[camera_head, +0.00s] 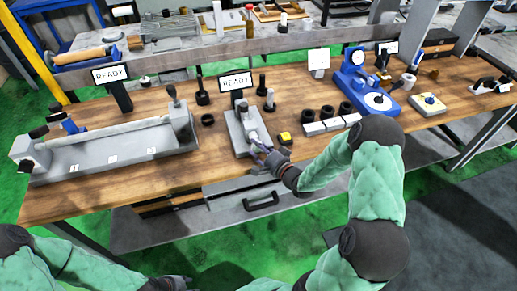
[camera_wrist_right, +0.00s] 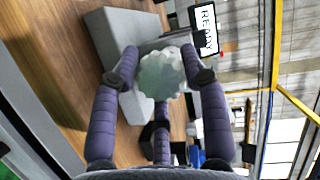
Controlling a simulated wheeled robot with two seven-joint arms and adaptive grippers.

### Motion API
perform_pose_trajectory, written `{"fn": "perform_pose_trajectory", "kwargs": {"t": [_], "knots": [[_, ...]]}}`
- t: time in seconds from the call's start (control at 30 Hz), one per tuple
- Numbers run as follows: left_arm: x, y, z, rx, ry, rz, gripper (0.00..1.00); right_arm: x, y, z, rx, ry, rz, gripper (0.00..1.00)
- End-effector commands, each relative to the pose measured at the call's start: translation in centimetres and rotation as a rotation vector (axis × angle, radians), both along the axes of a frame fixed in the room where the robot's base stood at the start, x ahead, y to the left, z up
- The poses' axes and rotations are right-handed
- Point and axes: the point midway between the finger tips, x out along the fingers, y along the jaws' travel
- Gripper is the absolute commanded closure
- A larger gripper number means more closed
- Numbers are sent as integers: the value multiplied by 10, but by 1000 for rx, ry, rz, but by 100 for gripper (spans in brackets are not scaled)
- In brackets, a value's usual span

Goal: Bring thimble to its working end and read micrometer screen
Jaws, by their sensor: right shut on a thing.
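A grey bench micrometer (camera_head: 240,130) stands mid-bench, and its grey body (camera_wrist_right: 112,42) also shows in the wrist view. The round, scalloped thimble (camera_wrist_right: 162,75) faces the wrist camera. My right gripper (camera_head: 258,147) is at the front end of the micrometer, its fingers (camera_wrist_right: 160,80) closed around the thimble's sides. The micrometer screen (camera_head: 235,81) stands behind it and appears to read "READY"; the screen (camera_wrist_right: 204,29) also shows in the wrist view.
A long grey fixture (camera_head: 110,148) with another READY screen (camera_head: 110,73) stands on the left. A yellow-topped block (camera_head: 284,138), grey blocks with black rings (camera_head: 331,124) and a blue gauge stand (camera_head: 362,94) lie to the right. Bare wood (camera_head: 130,195) lies along the front.

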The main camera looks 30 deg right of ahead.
Motion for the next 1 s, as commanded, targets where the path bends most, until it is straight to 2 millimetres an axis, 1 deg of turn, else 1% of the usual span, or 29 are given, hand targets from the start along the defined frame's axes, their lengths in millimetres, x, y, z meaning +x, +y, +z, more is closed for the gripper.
{"fn": "perform_pose_trajectory", "kwargs": {"t": [0.03, 0.07, 0.7, 1.0], "knots": [[0, 0, -2, 0, 0, 0, 60, -2, 4, -4, 48, -4, 9, 88], [0, 0, -2, 0, 0, 0, 60, -2, 5, -5, 76, -10, 9, 88], [0, 0, -12, 0, 0, 0, 60, -1, 4, -3, 666, -155, 6, 88], [0, 0, -15, 0, 0, 0, 60, 0, 4, -3, 906, -213, 4, 88]]}}
